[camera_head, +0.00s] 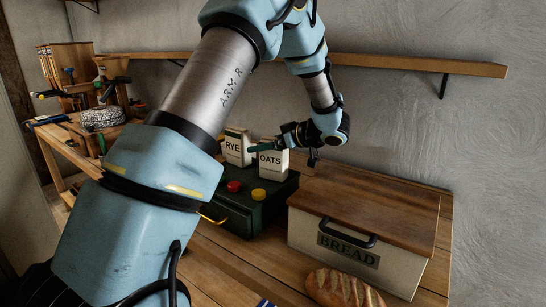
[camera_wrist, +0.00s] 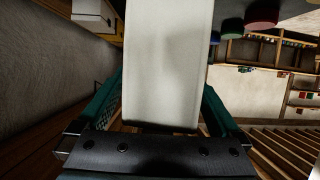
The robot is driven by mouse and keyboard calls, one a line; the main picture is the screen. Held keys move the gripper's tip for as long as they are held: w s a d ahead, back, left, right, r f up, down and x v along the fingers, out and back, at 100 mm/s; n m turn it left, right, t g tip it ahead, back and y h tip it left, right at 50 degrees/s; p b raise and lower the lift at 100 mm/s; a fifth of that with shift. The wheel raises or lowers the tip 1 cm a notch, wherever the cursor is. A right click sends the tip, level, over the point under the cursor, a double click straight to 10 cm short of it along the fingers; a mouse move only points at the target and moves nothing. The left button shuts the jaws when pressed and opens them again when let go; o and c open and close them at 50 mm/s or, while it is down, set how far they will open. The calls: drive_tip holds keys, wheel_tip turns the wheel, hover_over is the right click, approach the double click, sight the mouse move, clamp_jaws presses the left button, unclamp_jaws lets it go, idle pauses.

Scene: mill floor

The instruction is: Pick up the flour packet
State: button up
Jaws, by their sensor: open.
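No packet in view reads "flour". Two pale packets stand side by side on a dark green box: one labelled RYE (camera_head: 233,150) and one labelled OATS (camera_head: 271,165). My gripper (camera_head: 262,147) reaches in from the right, with a teal finger across the top of the OATS packet. In the wrist view a plain pale packet (camera_wrist: 165,60) stands between the two teal fingers of my gripper (camera_wrist: 162,92), which are apart. No label shows on that face, and I cannot tell whether either finger touches it.
The dark green box (camera_head: 237,213) has a red knob (camera_head: 234,187) and a yellow knob (camera_head: 258,195). A bread box (camera_head: 309,236) with a wooden lid stands right of it, a loaf (camera_head: 342,287) in front. A wall shelf (camera_head: 420,66) runs behind. Tools crowd the left bench.

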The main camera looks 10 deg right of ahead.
clamp_jaws()
idle(0.8)
